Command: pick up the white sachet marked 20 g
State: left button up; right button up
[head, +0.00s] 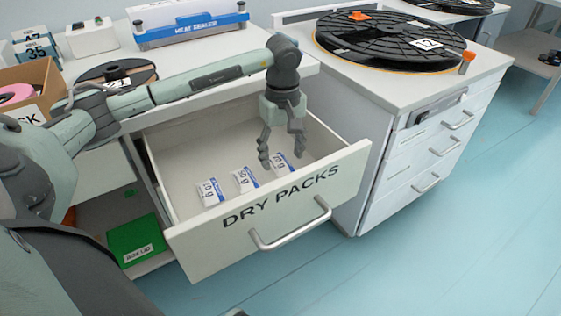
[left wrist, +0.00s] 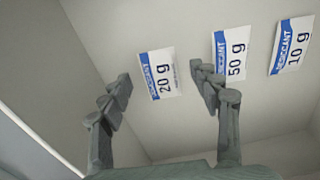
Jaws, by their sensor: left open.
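The white sachet marked 20 g (left wrist: 160,73), with a blue band, lies flat on the drawer floor. In the left wrist view it sits between my fingertips, farther off than they are. In the head view this sachet (head: 279,163) is the rightmost of three, partly covered by my fingers. My left gripper (head: 282,156) points down inside the drawer, over this sachet; it is open and empty, and its fingers also show in the left wrist view (left wrist: 161,76). I cannot tell the exact height above the sachet. My right gripper is out of view.
The drawer marked DRY PACKS (head: 185,250) is pulled open. The sachets marked 50 g (head: 245,180) and 10 g (head: 210,192) lie beside the 20 g one. The drawer walls surround the gripper. A large black reel (head: 385,45) lies on the right cabinet.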

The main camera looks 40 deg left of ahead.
pick_arm(q)
jog(key=shift+f, duration=0.95)
jog(key=shift+c, duration=0.3)
jog(key=c, duration=0.8)
jog(key=shift+r, duration=0.1)
jog(key=shift+c, duration=0.2)
